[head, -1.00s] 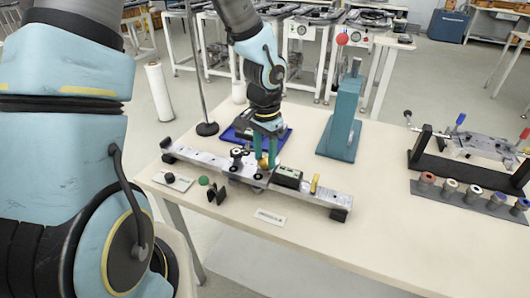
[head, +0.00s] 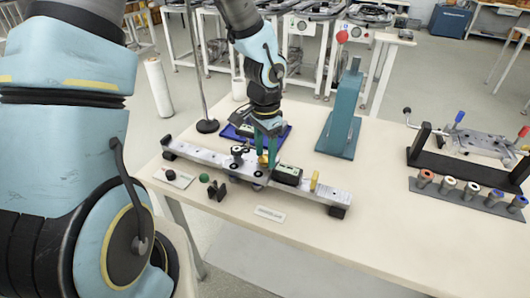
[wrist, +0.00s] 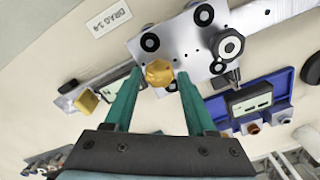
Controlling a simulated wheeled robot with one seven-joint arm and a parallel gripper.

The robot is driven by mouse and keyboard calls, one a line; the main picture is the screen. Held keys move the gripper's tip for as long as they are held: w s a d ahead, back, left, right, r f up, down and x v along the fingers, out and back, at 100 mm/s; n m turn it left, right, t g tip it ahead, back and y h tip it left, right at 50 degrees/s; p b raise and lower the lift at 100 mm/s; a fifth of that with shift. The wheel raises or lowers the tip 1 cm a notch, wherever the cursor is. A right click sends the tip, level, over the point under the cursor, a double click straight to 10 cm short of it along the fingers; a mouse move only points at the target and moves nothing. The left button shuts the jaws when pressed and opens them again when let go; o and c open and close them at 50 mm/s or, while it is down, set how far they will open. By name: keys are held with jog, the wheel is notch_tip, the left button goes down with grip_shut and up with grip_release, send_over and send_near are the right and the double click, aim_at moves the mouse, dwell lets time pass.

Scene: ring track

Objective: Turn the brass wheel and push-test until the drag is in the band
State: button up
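The brass wheel (wrist: 158,73) is a small gold knob on the silver carriage plate (wrist: 185,40) on the rail. It also shows in the head view (head: 263,160), partly behind a finger. My gripper (wrist: 160,82) has two teal fingers, one on each side of the wheel, with a visible gap to it. In the head view my gripper (head: 267,158) points down over the carriage. The rail (head: 200,157) lies along the table. A dark box (head: 287,174) sits on it right of the carriage. A yellow-gold peg (head: 314,181) stands near the rail's right end.
A blue tray (wrist: 222,109) holds a meter (wrist: 250,98) with a green display, unreadable here. A "DRAG" card (wrist: 110,17) lies in front of the rail. A teal press stand (head: 340,125) is behind.

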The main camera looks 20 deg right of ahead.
aim_at(264, 158)
jog(key=shift+o, duration=1.3)
notch_tip(264, 158, up, 11)
jog(key=shift+a+f, duration=0.1)
jog(key=shift+a, duration=0.05)
jog(key=a+n+t, duration=0.1)
jog(key=a+n, duration=1.2)
jog(key=a, duration=1.2)
jog(key=shift+w+n+t, duration=0.3)
jog(key=shift+w+n, duration=0.1)
jog(key=shift+a, duration=0.1)
